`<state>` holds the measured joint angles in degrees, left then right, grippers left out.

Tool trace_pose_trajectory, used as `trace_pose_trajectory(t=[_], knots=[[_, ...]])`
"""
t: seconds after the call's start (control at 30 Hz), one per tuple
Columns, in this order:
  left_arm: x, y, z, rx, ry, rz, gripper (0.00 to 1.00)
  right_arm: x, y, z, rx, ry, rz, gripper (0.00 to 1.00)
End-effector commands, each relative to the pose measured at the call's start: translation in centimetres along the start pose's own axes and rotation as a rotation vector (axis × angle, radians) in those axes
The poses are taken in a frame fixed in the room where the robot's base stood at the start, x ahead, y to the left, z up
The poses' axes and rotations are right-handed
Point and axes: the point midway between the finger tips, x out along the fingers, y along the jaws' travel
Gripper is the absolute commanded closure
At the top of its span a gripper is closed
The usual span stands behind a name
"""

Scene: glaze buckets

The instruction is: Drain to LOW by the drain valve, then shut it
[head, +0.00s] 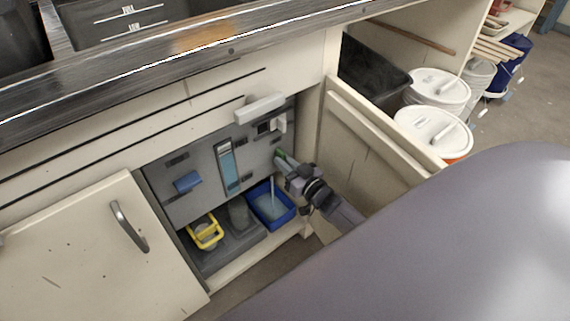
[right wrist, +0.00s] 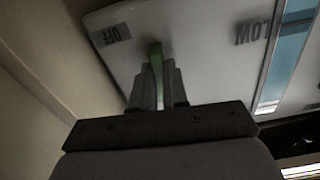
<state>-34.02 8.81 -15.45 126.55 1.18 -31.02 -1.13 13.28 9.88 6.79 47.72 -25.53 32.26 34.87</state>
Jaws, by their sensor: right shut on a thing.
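The drain valve has a green handle (head: 281,154) on the right side of the grey panel (head: 190,208) inside the open cabinet. My right gripper (head: 287,163) is shut on this handle; the right wrist view shows the green handle (right wrist: 156,62) between its fingers. A tall gauge with blue in it (head: 228,166) is on the panel, and part of it shows in the right wrist view (right wrist: 287,62) beside an upside-down LOW mark (right wrist: 254,33). An upside-down OFF label (right wrist: 111,35) is near the handle. A pale stream (head: 272,188) runs down into a blue bin (head: 286,217). My left gripper is not in view.
A blue handle (head: 187,182) sits on the panel's left. A yellow-rimmed container (head: 205,232) stands beside the blue bin. Open cabinet doors flank the opening at left (head: 85,245) and right (head: 375,140). White lidded buckets (head: 440,88) stand at the right.

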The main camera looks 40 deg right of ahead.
Motion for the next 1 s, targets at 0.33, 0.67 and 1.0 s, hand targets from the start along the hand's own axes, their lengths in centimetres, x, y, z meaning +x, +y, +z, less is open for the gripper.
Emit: trace_pose_trajectory(t=[0.33, 0.67, 1.0], knots=[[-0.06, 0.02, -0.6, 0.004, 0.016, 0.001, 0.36, -0.09, 0.1, 0.04, -0.093, 0.0, 0.0, 1.0], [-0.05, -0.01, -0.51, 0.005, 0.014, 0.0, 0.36, -0.08, 0.09, 0.01, -0.102, 0.0, 0.0, 1.0], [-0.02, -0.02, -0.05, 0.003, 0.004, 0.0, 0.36, -0.04, 0.05, 0.0, -0.1, 0.0, 0.0, 0.61]])
